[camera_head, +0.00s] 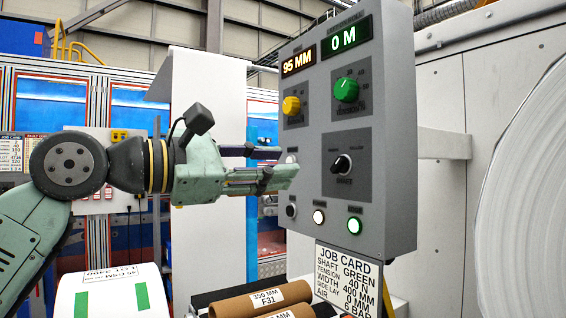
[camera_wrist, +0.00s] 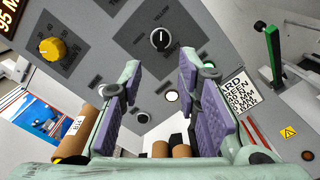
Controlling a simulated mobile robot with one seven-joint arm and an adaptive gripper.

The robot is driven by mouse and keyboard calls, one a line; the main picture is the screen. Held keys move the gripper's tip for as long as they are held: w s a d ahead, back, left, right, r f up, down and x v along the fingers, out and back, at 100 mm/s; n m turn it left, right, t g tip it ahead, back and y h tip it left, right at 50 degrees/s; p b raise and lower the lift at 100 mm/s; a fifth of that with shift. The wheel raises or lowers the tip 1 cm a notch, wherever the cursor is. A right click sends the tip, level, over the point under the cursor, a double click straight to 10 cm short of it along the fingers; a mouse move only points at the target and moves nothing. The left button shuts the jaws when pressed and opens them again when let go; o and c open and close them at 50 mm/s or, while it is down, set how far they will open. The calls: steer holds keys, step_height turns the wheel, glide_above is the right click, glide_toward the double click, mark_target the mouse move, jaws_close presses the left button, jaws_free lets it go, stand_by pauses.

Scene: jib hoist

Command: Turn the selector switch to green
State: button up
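The selector switch (camera_head: 341,164) is a black knob with a white mark on a dark plate on the grey control panel (camera_head: 390,130).
A yellow knob (camera_head: 291,105) and a green knob (camera_head: 346,90) sit above the switch. A black button (camera_head: 291,210), a white button (camera_head: 319,217) and a lit green button (camera_head: 354,225) sit below. A job card (camera_head: 347,280) reading "SHAFT GREEN" hangs underneath. Brown rolls (camera_head: 262,299) lie below.

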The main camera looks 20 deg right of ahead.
mark_target(335, 165)
steer(key=d+p, duration=0.1)
steer(key=d, duration=0.2)
steer(key=d+p, duration=0.1)
steer(key=d, duration=0.2)
steer(key=w+d+p, duration=0.1)
steer(key=d, duration=0.3)
steer(key=shift+w, duration=0.1)
steer(key=shift+w+d, duration=0.15)
steer(key=shift+d, duration=0.3)
jaws_close()
